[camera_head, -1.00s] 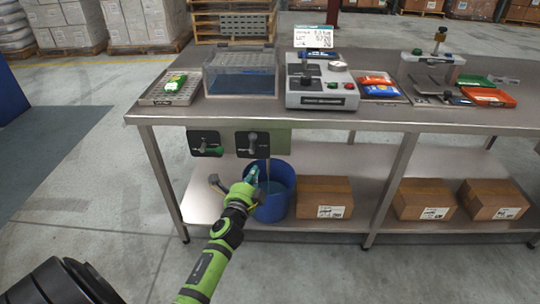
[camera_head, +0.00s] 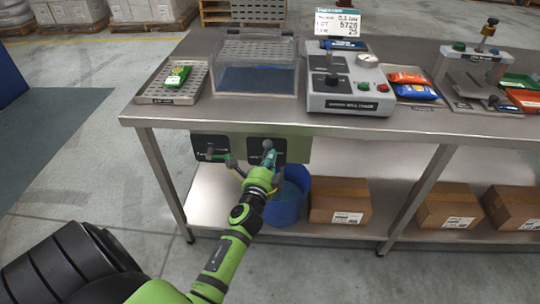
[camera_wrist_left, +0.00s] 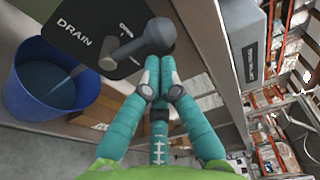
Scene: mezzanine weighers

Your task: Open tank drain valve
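The drain valve is a dark plate (camera_head: 283,143) under the bench top, and it reads DRAIN in the left wrist view (camera_wrist_left: 72,32). Its grey lever (camera_wrist_left: 132,47) ends in a rounded knob (camera_wrist_left: 158,34). My left gripper (camera_head: 268,164) is in front of this plate. In the left wrist view its teal fingers (camera_wrist_left: 160,72) are together, with their tips at or just below the knob; I cannot tell whether they touch it. Nothing shows between them. The blue bucket (camera_head: 292,205) stands below, with bluish water in it. My right gripper is not in view.
A second dark valve plate (camera_head: 207,146) is to the left. Above, the steel bench (camera_head: 220,117) holds a clear tank (camera_head: 258,78), a tray (camera_head: 152,95) and a weigher (camera_head: 345,102). Cardboard boxes (camera_head: 340,205) sit on the lower shelf.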

